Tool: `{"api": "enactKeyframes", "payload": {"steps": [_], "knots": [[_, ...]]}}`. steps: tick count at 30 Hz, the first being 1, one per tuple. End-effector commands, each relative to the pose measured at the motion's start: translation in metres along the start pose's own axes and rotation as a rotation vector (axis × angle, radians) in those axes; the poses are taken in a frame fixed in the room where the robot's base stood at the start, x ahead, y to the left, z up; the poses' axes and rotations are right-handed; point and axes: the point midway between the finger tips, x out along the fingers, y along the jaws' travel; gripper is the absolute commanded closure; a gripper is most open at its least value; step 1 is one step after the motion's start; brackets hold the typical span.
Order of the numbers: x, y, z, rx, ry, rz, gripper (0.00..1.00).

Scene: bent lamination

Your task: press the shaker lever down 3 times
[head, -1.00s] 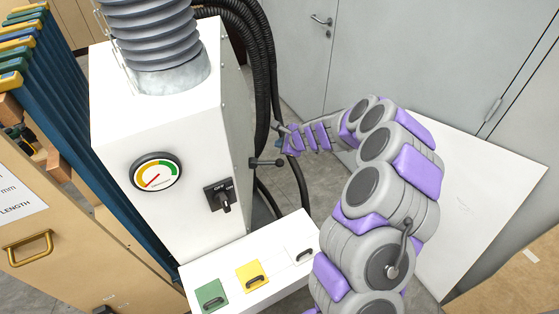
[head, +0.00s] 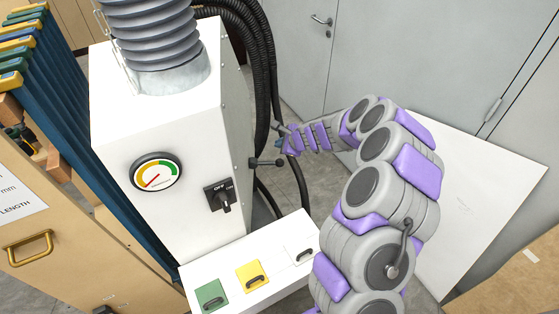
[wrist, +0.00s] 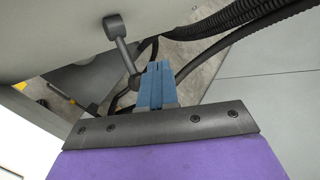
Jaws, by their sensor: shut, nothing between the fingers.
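The dark shaker lever (head: 267,162) sticks out from the right side of the white machine cabinet (head: 165,125), roughly level in the head view. In the wrist view the lever (wrist: 122,50) runs from a thick hub at the cabinet wall to an end close beside my fingertips. My gripper (head: 283,143) is just above and right of the lever's outer end in the head view. Its blue fingers show together in the wrist view (wrist: 157,70), shut with nothing held. I cannot tell whether they touch the lever.
Black corrugated hoses (head: 262,75) hang close behind the gripper. The cabinet front has a gauge (head: 156,173) and an OFF/ON switch (head: 220,196). A white box (head: 250,270) with coloured handled panels sits below. A white panel (head: 480,205) leans at the right, behind my arm.

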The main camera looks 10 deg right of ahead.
Motion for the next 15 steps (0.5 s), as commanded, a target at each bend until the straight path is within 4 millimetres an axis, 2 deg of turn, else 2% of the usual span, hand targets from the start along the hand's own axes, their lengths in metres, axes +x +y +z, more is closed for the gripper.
{"api": "enactKeyframes", "payload": {"steps": [10,15], "knots": [[-0.0003,-0.0005,0.0006,-0.002,-0.001,-0.001,1.0],[-0.0042,-0.0049,0.0071,-0.006,-0.012,-0.003,1.0]]}}
